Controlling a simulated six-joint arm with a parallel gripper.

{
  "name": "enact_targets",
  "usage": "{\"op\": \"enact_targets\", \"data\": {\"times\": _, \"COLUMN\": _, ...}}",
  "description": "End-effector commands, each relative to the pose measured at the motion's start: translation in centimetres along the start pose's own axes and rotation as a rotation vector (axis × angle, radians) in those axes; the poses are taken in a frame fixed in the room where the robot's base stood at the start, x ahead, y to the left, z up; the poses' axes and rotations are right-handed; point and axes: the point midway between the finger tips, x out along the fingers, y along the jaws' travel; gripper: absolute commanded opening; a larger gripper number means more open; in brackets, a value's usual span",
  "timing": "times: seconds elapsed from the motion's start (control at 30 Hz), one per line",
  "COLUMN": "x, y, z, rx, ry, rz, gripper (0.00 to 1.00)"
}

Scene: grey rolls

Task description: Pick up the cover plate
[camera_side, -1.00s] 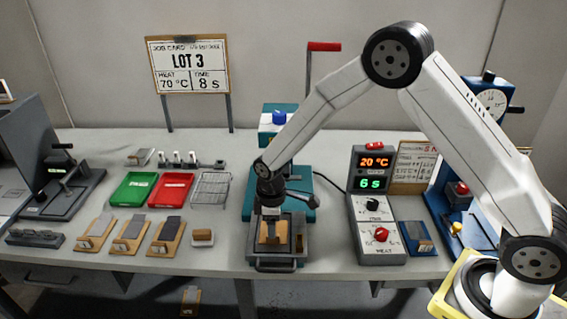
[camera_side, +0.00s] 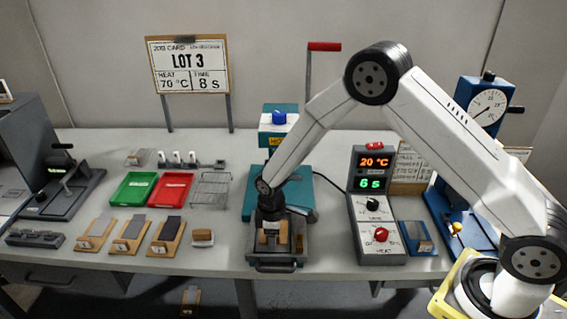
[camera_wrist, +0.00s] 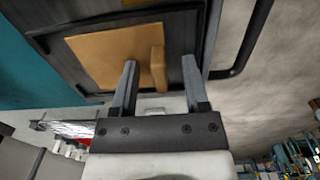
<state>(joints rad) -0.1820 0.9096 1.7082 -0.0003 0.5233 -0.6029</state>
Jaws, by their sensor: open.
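The tan cover plate (camera_wrist: 95,55) lies in the dark tray of the press, with a raised block-shaped grip (camera_wrist: 157,68) along one side in the wrist view. My gripper (camera_wrist: 160,63) is open, its two grey fingers apart with the raised grip between them. I see a gap on each side of the grip in that view; whether the fingers reach down beside it is hard to tell. In the side view my gripper (camera_side: 272,238) is low over the tray and hides most of the plate.
The teal press (camera_side: 290,190) stands behind the tray, and its bar handle (camera_side: 275,267) sticks out in front. The control box (camera_side: 378,220) is to the right. A small tan block (camera_side: 203,237) and several sample boards are to the left.

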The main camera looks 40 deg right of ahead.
Motion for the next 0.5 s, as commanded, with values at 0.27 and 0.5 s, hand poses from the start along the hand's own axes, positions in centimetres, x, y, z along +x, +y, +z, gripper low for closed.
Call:
{"op": "enact_targets", "data": {"times": 0.27, "x": -0.02, "y": 0.0, "z": 0.01, "rx": 0.0, "ry": 0.0, "rz": 0.0, "gripper": 0.0}}
{"op": "enact_targets", "data": {"times": 0.5, "x": -0.03, "y": 0.0, "z": 0.0, "rx": 0.0, "ry": 0.0, "rz": 0.0, "gripper": 0.0}}
